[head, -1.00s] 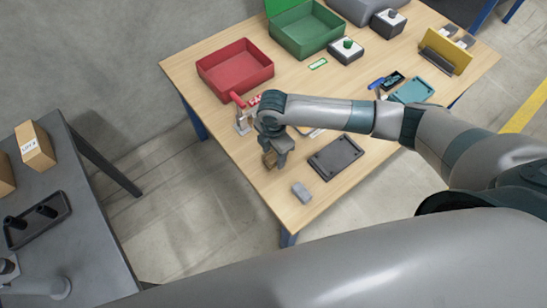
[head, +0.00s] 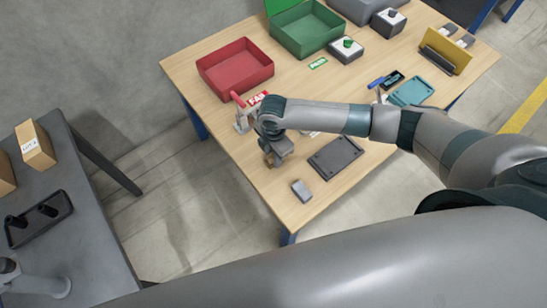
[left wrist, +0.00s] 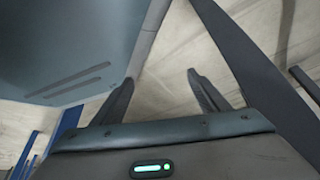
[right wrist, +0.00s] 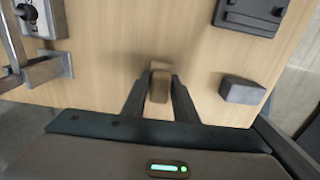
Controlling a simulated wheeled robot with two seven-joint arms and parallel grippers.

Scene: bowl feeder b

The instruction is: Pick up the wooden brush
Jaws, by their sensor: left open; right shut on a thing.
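The wooden brush (right wrist: 159,84) shows in the right wrist view as a tan block between the fingertips of my right gripper (right wrist: 159,100). The right gripper is shut on it, over the wooden table (right wrist: 100,80). In the head view my right gripper (head: 273,160) is near the table's front left edge, and only a small part of the brush (head: 270,163) shows below it. My left gripper (left wrist: 160,90) is open and empty in the left wrist view, away from the table top.
A grey block (head: 302,190) and a dark tray (head: 336,157) lie right of the right gripper. A metal clamp with a red handle (head: 241,122) stands behind it. Red (head: 236,68) and green (head: 305,30) bins stand at the back. A grey side table (head: 60,215) is at left.

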